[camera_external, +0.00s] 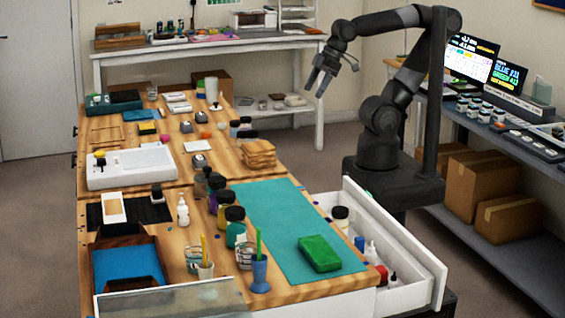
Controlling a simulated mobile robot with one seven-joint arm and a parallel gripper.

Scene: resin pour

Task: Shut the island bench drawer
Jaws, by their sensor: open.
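The island bench drawer (405,240) is white and stands pulled out from the right side of the wooden island bench (345,287). Inside it are a dark-lidded jar (340,219), small white bottles (371,252) and a red-capped item (382,274). My gripper (322,82) is open and empty. It is raised in the air beyond the far part of the bench, well above and away from the drawer, pointing down. The drawer's outer front panel faces away from the camera, so any handle on it is hidden.
The bench top holds a teal mat (280,215), a green block (320,254), several jars and cups. A grey shelf unit (500,165) with monitors and cardboard boxes (475,180) stands at the right. A white table (205,48) stands at the back wall. Floor shows between bench and shelf.

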